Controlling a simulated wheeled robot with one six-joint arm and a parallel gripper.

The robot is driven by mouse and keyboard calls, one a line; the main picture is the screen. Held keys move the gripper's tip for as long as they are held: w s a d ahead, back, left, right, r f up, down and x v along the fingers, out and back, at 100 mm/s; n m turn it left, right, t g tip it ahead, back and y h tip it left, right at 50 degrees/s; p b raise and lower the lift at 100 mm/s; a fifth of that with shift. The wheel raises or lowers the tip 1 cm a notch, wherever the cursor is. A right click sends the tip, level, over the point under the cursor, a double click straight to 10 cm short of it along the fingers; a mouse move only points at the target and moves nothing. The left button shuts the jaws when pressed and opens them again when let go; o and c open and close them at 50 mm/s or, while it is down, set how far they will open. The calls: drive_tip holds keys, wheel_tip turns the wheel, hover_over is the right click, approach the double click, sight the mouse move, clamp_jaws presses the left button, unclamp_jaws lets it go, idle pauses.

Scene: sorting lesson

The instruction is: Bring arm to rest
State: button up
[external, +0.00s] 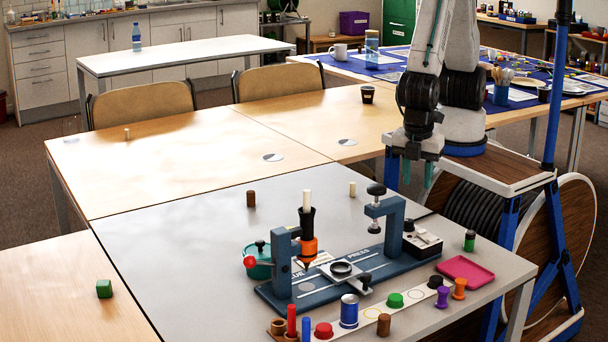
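My arm hangs down at the right, with my gripper (411,172) pointing at the floor side of the grey table's back right edge. Its two teal fingers are apart and nothing shows between them. My gripper is clear of the objects on the grey table (170,235), behind and right of the blue press (335,288). The fingertips hang near the cart (500,165) that carries my arm.
The press stands on the grey table with an orange-and-black tool (307,250) upright in it. Several small pegs, coloured caps and a pink tray (466,270) lie around it. A dark cup (368,94) stands on the wooden table behind. The grey table's left part is mostly clear.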

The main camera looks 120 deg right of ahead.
drive_tip(key=s+d+r+m+t, duration=0.3)
drive_tip(key=s+d+r+m, duration=0.2)
drive_tip(key=s+d+r, duration=1.3)
wheel_tip(320, 180, up, 2)
drive_tip(key=shift+d+r+y, duration=0.25)
drive_tip(key=shift+d+y, duration=0.15)
drive_tip(key=shift+d, duration=0.6)
